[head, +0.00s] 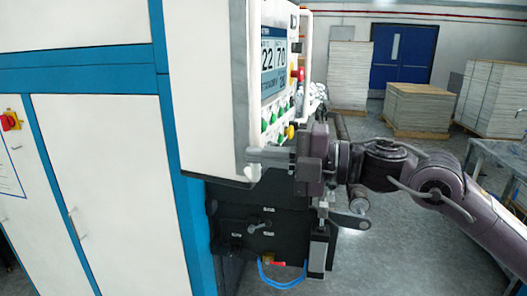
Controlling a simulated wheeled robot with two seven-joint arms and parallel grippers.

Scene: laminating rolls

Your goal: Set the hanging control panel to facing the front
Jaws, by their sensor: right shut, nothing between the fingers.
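The hanging control panel (207,85) is a white box with a grey edge at the upper middle. Its face, with a screen (273,62) and green, yellow and red buttons, is turned to the right and seen at a steep slant. A white handle rail (306,60) runs along the face's far side. My right gripper (252,156) comes in from the right and is shut with nothing in it. Its fingertips are at the panel's lower near edge; I cannot tell whether they touch it. My left gripper is not in view.
A white and blue machine cabinet (100,130) with a red knob (10,121) fills the left. Below the panel is a black machine part (255,228) with a blue hose (283,284). Paper stacks (420,107) stand at the back. A metal table (500,155) is at right. Grey floor is open between.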

